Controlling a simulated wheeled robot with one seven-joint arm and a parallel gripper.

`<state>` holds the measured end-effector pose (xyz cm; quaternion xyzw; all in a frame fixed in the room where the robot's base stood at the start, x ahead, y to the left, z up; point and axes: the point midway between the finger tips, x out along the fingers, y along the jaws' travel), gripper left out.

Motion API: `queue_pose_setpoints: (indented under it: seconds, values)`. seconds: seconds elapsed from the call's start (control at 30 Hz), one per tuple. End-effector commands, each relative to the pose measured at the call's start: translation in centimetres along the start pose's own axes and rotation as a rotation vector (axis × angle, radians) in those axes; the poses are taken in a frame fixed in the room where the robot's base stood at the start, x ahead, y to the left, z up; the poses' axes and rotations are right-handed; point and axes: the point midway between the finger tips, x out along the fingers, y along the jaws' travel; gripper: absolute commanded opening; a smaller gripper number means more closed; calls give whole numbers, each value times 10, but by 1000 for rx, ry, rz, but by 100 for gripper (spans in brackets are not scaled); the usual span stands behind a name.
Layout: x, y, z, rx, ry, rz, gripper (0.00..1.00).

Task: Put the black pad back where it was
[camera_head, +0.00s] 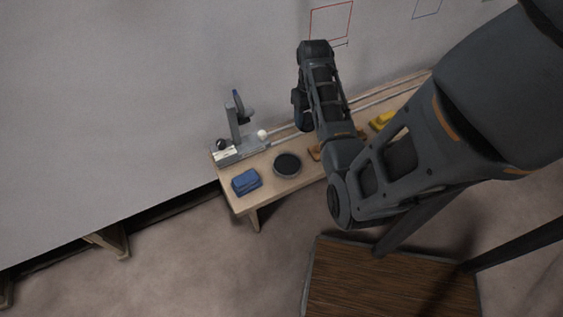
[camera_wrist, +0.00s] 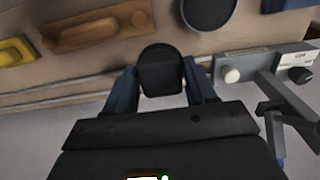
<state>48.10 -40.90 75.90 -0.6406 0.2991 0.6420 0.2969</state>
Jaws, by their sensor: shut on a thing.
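The black pad (camera_wrist: 160,68) shows in the wrist view as a dark, rounded block between the two blue-grey fingers of my gripper (camera_wrist: 161,84). My gripper is shut on it, with the bench behind it in that view.
A round dark-centred dish (camera_head: 288,165) sits on the bench, with a blue block (camera_head: 246,182) at the left end. A grey stand with knobs (camera_head: 236,125) stands behind them. An orange-brown holder (camera_wrist: 97,30) and a yellow piece (camera_head: 381,120) lie farther right. Rails run along the back.

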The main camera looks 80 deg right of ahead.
Motion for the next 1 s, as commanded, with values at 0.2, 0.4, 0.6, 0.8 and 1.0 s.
queue_pose_setpoints:
  seconds: [0.2,0.4,0.6,0.8,1.0]
  values:
    - [26,-42,21,-6,-3,-1,28]
    - [48,-75,36,-4,-1,-1,28]
    - [59,-89,42,-1,0,-1,28]
    - [83,-90,43,0,-2,-2,28]
    - [99,-90,42,0,1,-2,28]
